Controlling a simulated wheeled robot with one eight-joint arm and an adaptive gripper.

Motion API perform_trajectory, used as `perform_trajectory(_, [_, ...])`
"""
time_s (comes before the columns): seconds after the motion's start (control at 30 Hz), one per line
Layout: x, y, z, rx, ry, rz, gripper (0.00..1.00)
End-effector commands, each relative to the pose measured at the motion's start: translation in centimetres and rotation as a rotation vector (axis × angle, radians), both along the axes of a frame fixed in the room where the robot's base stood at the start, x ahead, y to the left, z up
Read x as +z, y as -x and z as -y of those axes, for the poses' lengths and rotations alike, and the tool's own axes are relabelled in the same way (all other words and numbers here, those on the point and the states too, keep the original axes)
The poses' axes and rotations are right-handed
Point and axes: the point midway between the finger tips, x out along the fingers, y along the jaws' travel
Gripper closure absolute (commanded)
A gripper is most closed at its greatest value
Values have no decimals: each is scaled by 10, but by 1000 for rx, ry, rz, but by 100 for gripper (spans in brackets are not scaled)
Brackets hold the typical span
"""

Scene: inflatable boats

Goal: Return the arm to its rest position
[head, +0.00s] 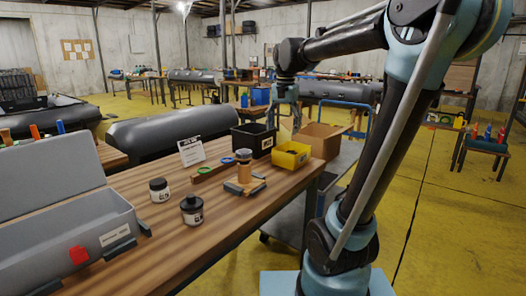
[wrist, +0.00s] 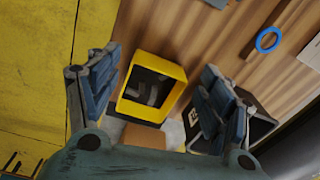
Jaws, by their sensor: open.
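My arm reaches in from the upper right of the head view and bends over toward the workbench. My gripper (head: 284,96) hangs from its end, pointing down, above the far end of the bench. In the wrist view my gripper (wrist: 155,88) shows two spread blue-grey fingers with nothing held between them. A yellow bin (head: 291,155) stands on the bench below it. In the wrist view the yellow bin (wrist: 178,72) lies in line between the fingers, apart from them.
The wooden bench (head: 175,245) holds a black bin (head: 250,139), an open grey toolbox (head: 60,245), two jars and a spool stand. A cardboard box (head: 322,139) sits on a grey cart beyond the bench. Yellow floor (head: 425,235) is open at right.

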Motion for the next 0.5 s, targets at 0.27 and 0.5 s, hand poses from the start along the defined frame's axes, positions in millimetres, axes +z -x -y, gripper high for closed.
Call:
perform_trajectory(0.27, [-55,71,50,137,9,42,27])
perform_trajectory(0.5, [-113,130,81,261,26,78,27])
